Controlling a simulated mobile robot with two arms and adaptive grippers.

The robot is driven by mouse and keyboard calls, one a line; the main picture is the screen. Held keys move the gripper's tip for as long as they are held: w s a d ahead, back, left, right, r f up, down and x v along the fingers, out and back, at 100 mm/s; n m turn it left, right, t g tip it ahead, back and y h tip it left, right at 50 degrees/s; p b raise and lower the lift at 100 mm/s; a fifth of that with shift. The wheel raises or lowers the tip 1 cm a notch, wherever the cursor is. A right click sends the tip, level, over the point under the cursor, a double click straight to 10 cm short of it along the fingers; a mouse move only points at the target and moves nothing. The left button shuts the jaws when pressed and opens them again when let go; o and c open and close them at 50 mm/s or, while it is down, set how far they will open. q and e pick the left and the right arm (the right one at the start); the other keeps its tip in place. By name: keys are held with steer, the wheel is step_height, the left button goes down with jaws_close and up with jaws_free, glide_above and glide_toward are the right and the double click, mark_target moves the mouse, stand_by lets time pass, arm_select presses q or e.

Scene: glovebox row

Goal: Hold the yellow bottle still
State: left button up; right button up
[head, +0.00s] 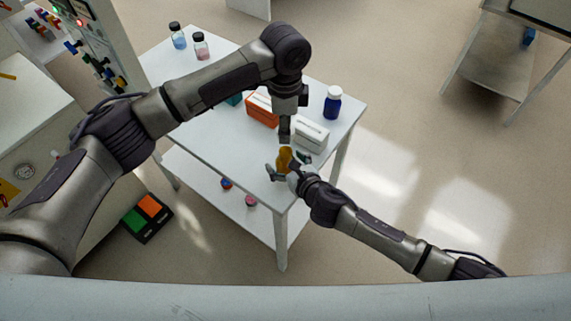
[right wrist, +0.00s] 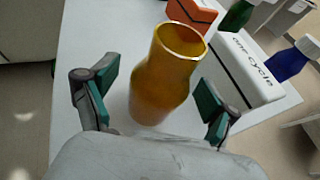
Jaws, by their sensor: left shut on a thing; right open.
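The yellow bottle (head: 285,158) is near the front corner of the white table. In the right wrist view the bottle (right wrist: 165,75) is amber, with a wide uncapped mouth. My right gripper (head: 285,174) is open, with its green-padded fingers on either side of the bottle. In the wrist view a gap shows between each pad and the bottle. My left gripper (head: 284,140) points down just above the bottle in the head view. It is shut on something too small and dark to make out. The bottle's base is hidden in the head view.
Behind the bottle stand a white box (head: 311,136), an orange box (head: 261,110) and a blue bottle (head: 333,102) with a white cap. Two small black-capped bottles (head: 189,42) stand at the table's far end. A green and orange bin (head: 147,218) is on the floor.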

mark_target(285, 147)
jaws_close()
arm_select(q)
steer(key=shift+f, duration=2.5)
steer(key=shift+f, duration=0.1)
steer(key=shift+f, duration=0.8)
steer(key=shift+f, duration=0.55)
